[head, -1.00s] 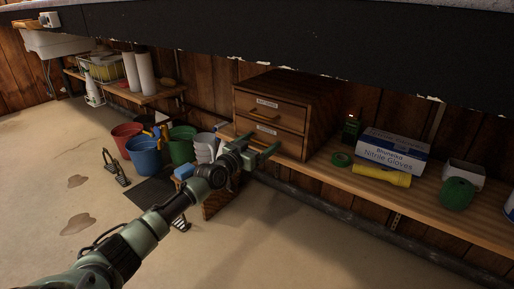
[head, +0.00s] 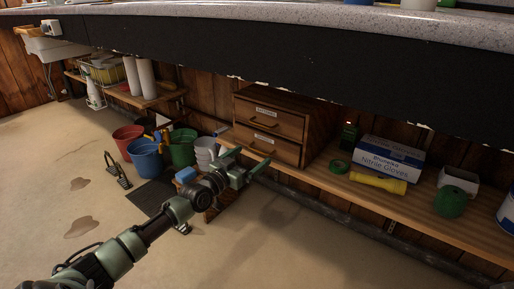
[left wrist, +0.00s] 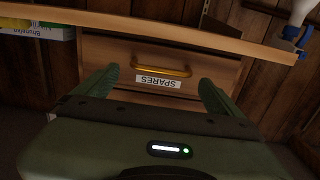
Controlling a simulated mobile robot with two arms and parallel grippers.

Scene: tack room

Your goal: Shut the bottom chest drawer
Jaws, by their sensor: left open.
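The wooden chest (head: 322,125) stands on the low shelf, with two labelled drawers facing me. The bottom chest drawer (head: 285,150) has a brass handle, partly close behind my fingers in the head view. In the left wrist view, which is upside down, the bottom drawer (left wrist: 222,72) shows a brass handle (left wrist: 160,71) and a label reading SPARES. I cannot tell clearly how far it stands out. My left gripper (head: 248,162) is open and empty in front of the bottom drawer, its fingers (left wrist: 155,83) spread either side of the handle in the wrist view, apparently apart from it. My right gripper is not in view.
The shelf (head: 350,187) runs under the chest, with green tape (head: 340,167), a yellow flashlight (head: 378,183) and a glove box (head: 390,160) to the right. Buckets (head: 145,158) stand at left. A dark-edged counter (head: 250,52) overhangs above.

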